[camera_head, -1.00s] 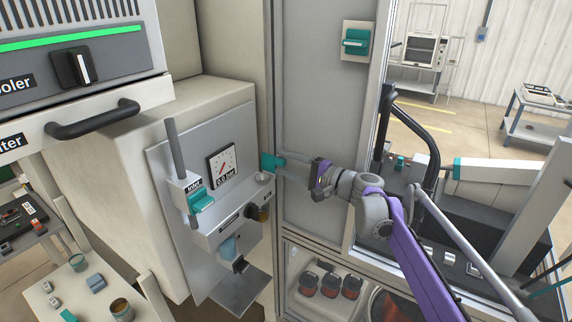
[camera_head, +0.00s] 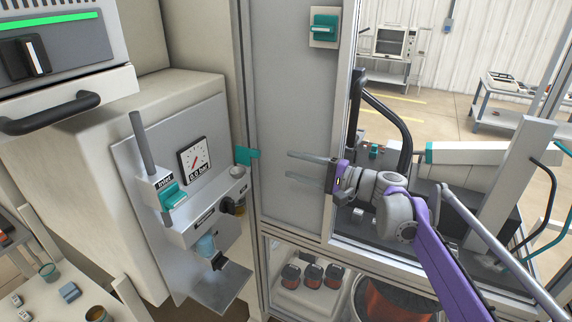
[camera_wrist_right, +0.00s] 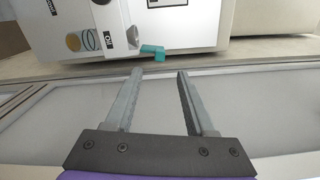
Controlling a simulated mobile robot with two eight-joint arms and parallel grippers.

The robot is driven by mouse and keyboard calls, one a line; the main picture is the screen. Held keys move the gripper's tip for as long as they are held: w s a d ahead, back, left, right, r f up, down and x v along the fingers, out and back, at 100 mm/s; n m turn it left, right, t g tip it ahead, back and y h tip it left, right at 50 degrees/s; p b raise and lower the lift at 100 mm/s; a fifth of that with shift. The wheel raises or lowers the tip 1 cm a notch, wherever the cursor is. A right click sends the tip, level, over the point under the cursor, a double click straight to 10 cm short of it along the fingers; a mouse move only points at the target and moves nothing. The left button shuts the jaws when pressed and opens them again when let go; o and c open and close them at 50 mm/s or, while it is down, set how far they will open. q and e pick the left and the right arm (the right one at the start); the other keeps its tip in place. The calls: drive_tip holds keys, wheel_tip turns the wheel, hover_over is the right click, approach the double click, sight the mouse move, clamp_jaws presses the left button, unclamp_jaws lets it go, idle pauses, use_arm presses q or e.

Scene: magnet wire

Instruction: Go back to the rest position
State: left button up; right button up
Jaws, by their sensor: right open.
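My right gripper (camera_head: 291,168) is open and empty in the head view, in front of the grey cabinet panel (camera_head: 290,110). Its purple arm comes in from the lower right. The teal handle (camera_head: 247,155) at the panel's left edge is left of the fingertips, with a gap between. In the right wrist view, the two grey fingers of the gripper (camera_wrist_right: 155,80) are apart with nothing between them, and the teal handle (camera_wrist_right: 153,52) lies beyond the tips. My left gripper is not in view.
A gauge panel (camera_head: 135,170) with a teal inlet valve (camera_head: 173,195) stands to the left. A teal switch (camera_head: 323,24) is on the panel above. A dark curved tube (camera_head: 395,115) rises behind the right arm. Red-and-black items (camera_head: 312,275) sit in the lower compartment.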

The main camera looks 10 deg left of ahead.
idle(0.3)
drive_tip(key=s+d+f+n+h, duration=0.2)
drive_tip(key=s+d+f+h, duration=0.3)
drive_tip(key=s, duration=0.7)
drive_tip(key=s+d+f+n+h, duration=0.2)
drive_tip(key=s+d+f+h, duration=0.4)
drive_tip(key=s+d+f, duration=0.4)
drive_tip(key=s+d+f+n+h, duration=0.2)
drive_tip(key=s+d+f+h, duration=0.4)
drive_tip(key=s+f, duration=0.6)
drive_tip(key=shift+s+d+g, duration=0.4)
drive_tip(key=shift+s+d, duration=0.45)
drive_tip(key=shift+d, duration=0.05)
drive_tip(key=shift+f, duration=0.1)
